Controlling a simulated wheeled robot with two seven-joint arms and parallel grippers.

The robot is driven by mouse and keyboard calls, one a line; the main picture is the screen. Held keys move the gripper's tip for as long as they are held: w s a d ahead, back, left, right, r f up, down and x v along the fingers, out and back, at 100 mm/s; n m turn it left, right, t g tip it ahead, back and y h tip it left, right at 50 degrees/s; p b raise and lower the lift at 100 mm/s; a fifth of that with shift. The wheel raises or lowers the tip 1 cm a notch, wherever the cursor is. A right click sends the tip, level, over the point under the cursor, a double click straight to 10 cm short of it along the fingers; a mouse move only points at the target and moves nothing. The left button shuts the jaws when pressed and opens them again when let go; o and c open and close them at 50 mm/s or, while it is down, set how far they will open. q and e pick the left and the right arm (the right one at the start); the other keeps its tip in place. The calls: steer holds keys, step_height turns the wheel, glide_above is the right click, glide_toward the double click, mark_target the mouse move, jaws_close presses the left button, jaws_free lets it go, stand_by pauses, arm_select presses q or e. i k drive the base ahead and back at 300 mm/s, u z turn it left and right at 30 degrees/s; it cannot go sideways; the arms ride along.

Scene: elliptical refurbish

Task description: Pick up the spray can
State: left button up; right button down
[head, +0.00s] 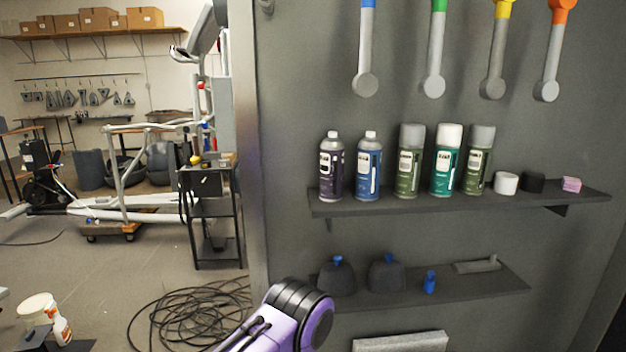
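Several cans stand upright in a row on the upper dark wall shelf (450,202) in the head view. From the left they are a dark purple can (331,170), a blue can (368,170), a green can with a grey cap (409,165), a teal can with a white cap (446,165) and another green can with a grey cap (479,165). I cannot tell which one the task means. A purple and black arm link of mine shows at the bottom centre, below and left of the cans. Neither gripper is in view.
Right of the cans sit a white jar (506,183), a black jar (533,182) and a pink block (571,184). The lower shelf (480,285) holds dark containers (337,277) and a small blue bottle (429,283). Tools with coloured handles (435,50) hang above. Black cable (190,315) lies coiled on the floor.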

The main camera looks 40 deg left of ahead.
mark_target(331, 151)
steer(key=z, duration=0.2)
steer(key=k, duration=0.15)
steer(key=u, duration=1.2)
steer(key=i, duration=0.95)
steer(key=k, duration=0.95)
steer(key=u, duration=1)
steer(key=i, duration=0.9)
steer(key=z, duration=2.65)
